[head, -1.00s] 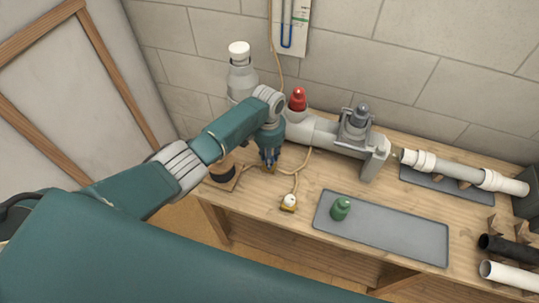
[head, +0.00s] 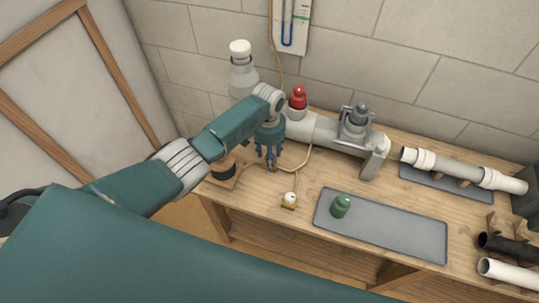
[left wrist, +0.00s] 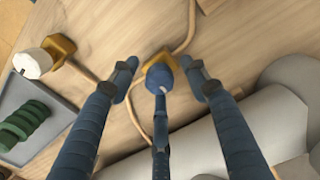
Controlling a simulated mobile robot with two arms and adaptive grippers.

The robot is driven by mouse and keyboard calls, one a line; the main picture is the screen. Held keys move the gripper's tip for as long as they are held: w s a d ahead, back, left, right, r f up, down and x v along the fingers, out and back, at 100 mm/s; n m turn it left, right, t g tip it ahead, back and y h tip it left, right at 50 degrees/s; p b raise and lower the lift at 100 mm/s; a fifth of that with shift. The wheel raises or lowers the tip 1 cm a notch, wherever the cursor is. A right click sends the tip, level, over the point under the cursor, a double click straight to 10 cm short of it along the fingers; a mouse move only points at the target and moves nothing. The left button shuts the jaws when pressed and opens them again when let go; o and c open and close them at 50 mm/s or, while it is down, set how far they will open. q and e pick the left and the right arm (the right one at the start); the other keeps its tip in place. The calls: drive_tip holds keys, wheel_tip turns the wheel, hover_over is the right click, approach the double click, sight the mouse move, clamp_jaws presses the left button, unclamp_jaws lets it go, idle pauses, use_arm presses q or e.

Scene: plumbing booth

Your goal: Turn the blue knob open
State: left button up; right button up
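In the left wrist view the blue knob (left wrist: 160,78) is a small round cap on a brass fitting (left wrist: 158,62) lying on the wooden bench. My left gripper (left wrist: 165,84) has its fingers spread, two at the sides and one in front of the knob, with visible gaps at the sides. I cannot tell whether the front finger touches it. In the head view my left gripper (head: 270,162) points down over the bench at the left of the grey pipe, and its fingers largely hide the knob there. My right gripper is not in view.
A white knob (head: 290,198) on a brass fitting is nearby, joined by thin tubing. A green part (head: 341,206) stands on a grey tray (head: 400,232). The grey pipe (head: 330,135) with its red cap (head: 298,97) is close to my left gripper.

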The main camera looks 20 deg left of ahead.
use_arm(q)
wheel_tip(320, 180, up, 12)
idle(0.6)
